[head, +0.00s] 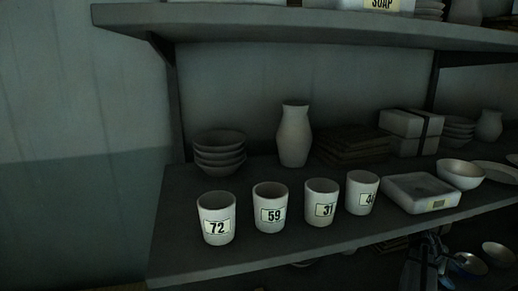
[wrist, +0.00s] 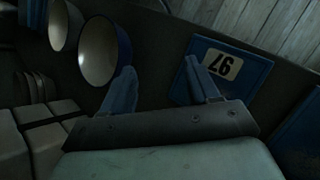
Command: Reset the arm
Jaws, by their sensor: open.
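My gripper shows in the wrist view (wrist: 160,72) with its two blue-grey fingers spread apart and nothing between them. In the head view my gripper is a dark shape at the lower right, below the front edge of the middle shelf (head: 250,262). Its fingertips are too dark to make out there. In the wrist view a blue tray-like piece (wrist: 248,75) with a number label lies by the right finger; I cannot tell if they touch. A bowl (wrist: 98,52) with a pale inside and blue outside is beyond the left finger.
Numbered white cups, including 72 (head: 216,218) and 59 (head: 270,207), stand along the shelf front. A square dish (head: 420,193), a vase (head: 294,136) and stacked bowls (head: 219,153) share this shelf. More bowls (head: 498,254) sit below. An upper shelf (head: 300,22) overhangs.

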